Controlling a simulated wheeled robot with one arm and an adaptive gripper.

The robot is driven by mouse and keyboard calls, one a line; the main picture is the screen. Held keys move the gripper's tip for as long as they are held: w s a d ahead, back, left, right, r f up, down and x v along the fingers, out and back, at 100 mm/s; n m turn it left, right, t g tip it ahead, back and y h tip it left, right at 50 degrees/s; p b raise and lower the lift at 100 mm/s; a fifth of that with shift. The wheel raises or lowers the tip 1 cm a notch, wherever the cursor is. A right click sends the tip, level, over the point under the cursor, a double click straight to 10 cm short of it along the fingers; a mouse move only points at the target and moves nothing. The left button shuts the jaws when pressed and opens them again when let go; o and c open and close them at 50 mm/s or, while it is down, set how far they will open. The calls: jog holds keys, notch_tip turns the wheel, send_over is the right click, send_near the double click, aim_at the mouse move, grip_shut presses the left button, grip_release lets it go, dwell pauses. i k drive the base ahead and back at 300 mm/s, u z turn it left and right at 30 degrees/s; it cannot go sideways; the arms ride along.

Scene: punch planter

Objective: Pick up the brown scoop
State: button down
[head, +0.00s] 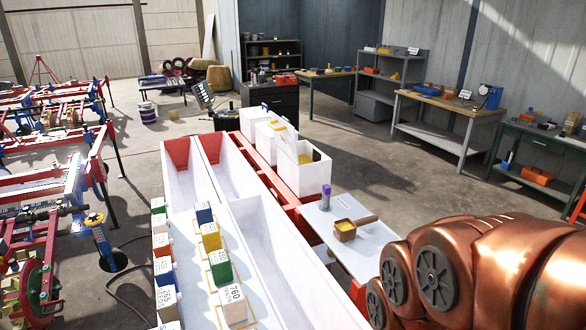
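The closest match is a small brown open-topped box or scoop-like holder (345,230) with yellow contents. It sits on a pale grey side table (358,262), right of the long white troughs. I cannot tell whether it is the scoop. My gripper is not in view; only my copper-coloured arm links show at the lower right, to the right of that table.
A purple-topped canister (325,196) stands on the side table's far left corner. White hopper boxes (308,172) rise behind it on a red frame. Workbenches (440,115) line the far right; open floor lies between.

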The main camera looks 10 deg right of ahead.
aim_at(357, 226)
jog(key=u, duration=0.05)
jog(key=k, duration=0.5)
jog(key=z, duration=1.2)
jog(key=i, duration=1.15)
jog(key=u, duration=1.8)
